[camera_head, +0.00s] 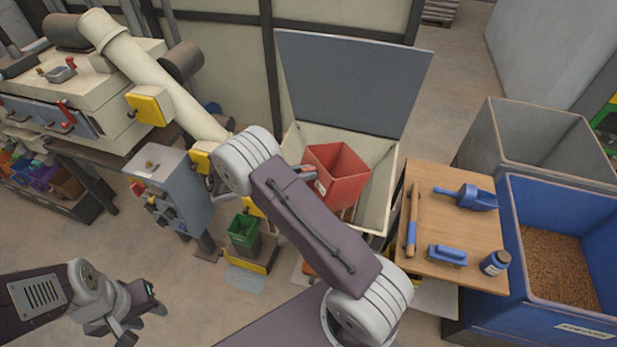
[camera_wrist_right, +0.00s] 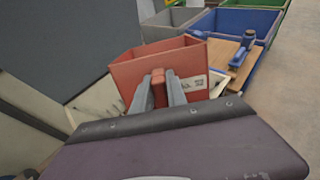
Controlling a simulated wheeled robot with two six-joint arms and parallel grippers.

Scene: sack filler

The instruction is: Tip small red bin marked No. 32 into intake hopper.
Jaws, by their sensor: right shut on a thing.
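The small red bin (camera_head: 347,189) hangs over the open cream intake hopper (camera_head: 377,214), whose grey lid (camera_head: 350,85) stands raised behind it. The bin looks roughly upright, and its contents cannot be made out. My right gripper (camera_wrist_right: 167,88) is shut on the bin's red handle; the bin (camera_wrist_right: 150,70) also shows in the right wrist view. A white label (camera_wrist_right: 195,83) is on its side, its number too small to read. In the head view my right arm hides part of the hopper's front. My left gripper (camera_head: 142,322) is empty and open at the lower left, far from the bin.
A wooden table (camera_head: 440,225) right of the hopper holds a blue scoop (camera_head: 474,198), a brush (camera_head: 447,256), a bottle (camera_head: 495,263) and a long-handled tool (camera_head: 412,220). Beyond are a blue grain crate (camera_head: 590,320) and a grey crate (camera_head: 520,140). A small green bin (camera_head: 243,230) stands left.

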